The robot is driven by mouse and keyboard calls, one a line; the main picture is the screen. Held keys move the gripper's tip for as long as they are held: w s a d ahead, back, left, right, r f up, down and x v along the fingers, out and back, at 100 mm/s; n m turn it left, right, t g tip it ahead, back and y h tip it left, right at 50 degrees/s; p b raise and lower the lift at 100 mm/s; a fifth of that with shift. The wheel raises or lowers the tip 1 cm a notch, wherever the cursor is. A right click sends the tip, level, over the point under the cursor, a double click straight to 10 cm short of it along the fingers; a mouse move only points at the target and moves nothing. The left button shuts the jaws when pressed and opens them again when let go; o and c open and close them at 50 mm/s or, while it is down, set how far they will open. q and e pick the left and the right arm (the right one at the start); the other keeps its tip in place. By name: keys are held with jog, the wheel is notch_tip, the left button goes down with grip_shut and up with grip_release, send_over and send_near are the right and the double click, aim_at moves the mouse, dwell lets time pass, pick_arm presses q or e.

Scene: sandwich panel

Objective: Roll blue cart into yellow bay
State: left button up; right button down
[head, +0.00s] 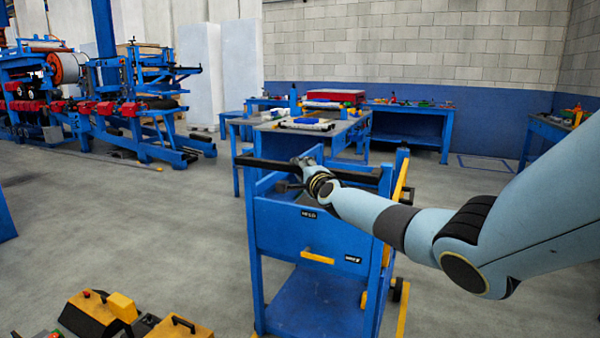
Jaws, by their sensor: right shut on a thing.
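The blue cart (275,230) stands upright in the middle of the head view, with a black bar (258,163) across its top and an open lower shelf (315,302). My right gripper (297,177) is at the black bar near its middle and is shut on it. The fingertips are small and partly hidden by the wrist. My left gripper is not in view. A yellow strip (403,308) shows on the floor just right of the cart; I cannot tell whether it belongs to the yellow bay. No whole yellow bay is clearly visible.
Blue worktables (445,130) with parts stand behind the cart. A large blue machine (110,95) is at the left back. Black and yellow items (97,313) sit at the lower left. Open grey floor (190,230) lies left of the cart.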

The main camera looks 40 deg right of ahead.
jog(key=shift+f, duration=0.1)
jog(key=c, duration=1.1)
grip_release()
jog(key=v, duration=1.2)
